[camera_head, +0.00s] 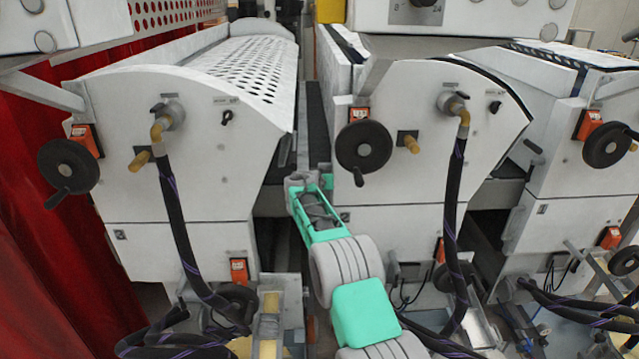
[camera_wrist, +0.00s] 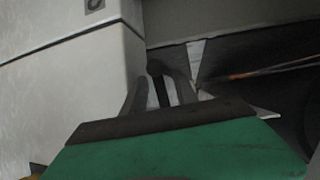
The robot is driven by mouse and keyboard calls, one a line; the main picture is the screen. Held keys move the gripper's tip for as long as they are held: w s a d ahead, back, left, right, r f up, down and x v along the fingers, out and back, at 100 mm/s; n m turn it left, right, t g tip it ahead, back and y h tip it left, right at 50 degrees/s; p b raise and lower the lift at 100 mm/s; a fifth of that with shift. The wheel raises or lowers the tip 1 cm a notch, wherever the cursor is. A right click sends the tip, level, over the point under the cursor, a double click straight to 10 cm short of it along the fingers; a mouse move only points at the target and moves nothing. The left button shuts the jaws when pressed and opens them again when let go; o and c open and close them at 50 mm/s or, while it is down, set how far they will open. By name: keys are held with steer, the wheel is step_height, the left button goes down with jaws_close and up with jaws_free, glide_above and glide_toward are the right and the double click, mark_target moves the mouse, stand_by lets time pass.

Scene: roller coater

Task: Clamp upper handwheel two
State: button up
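Three dark upper handwheels with side handles show in the head view. One is on the left machine (camera_head: 68,166), one on the middle machine (camera_head: 363,147) and one on the right machine (camera_head: 608,145). Going by order from the left, the middle one would be number two. My gripper (camera_head: 300,180) is left of and a little below the middle wheel, apart from it, at the gap between the left and middle machines. In the wrist view, dark finger parts (camera_wrist: 160,85) stick out past my green wrist. Their opening is unclear. No handwheel shows clearly there.
Black hoses hang from the left (camera_head: 178,230) and middle (camera_head: 454,230) machines. Lower handwheels (camera_head: 234,305) sit near the machine feet. A red curtain (camera_head: 45,240) is at the left. The machines' white side panels stand close on both sides of the narrow dark gap.

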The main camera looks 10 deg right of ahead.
steer(key=b+v, duration=0.2)
steer(key=v, duration=0.5)
steer(key=shift+s, duration=0.25)
steer(key=shift+c, duration=0.2)
